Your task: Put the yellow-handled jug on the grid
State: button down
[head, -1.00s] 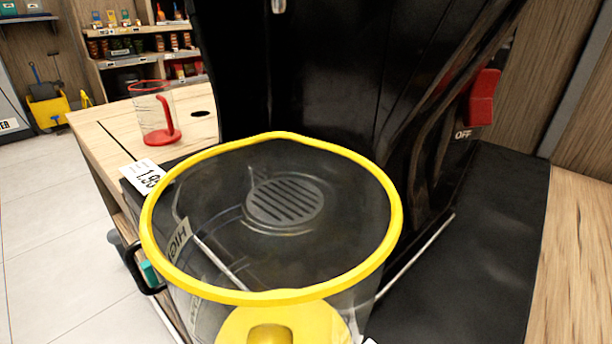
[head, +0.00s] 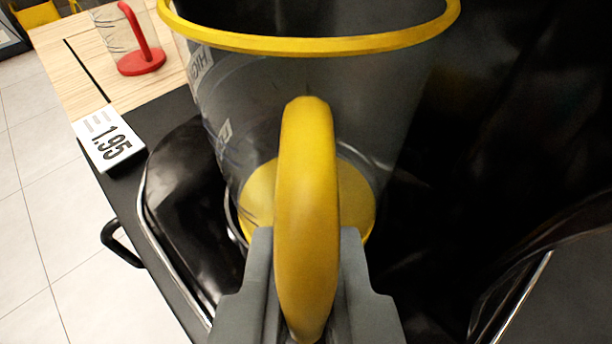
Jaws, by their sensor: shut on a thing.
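The clear jug (head: 395,100) with a yellow rim, yellow base and yellow handle (head: 308,190) fills the middle of the head view. My gripper (head: 308,270) is shut on the yellow handle, with one grey finger on each side of it. The jug looks upright, over the black base of the juicer (head: 180,190). The grid is not visible now; the jug, its yellow base and my gripper cover that area. I cannot tell whether the jug's base touches the grid.
The dark juicer body (head: 500,110) stands close behind and to the right of the jug. A clear jug with a red handle (head: 140,45) stands on the wooden counter (head: 75,75) at the upper left. A price card (head: 108,143) reads 1.95. Tiled floor lies left.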

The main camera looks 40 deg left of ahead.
jog(key=shift+w+a, duration=1)
jog(key=shift+f, duration=0.75)
jog(key=shift+f, duration=0.15)
jog(key=c, duration=1.5)
grip_release()
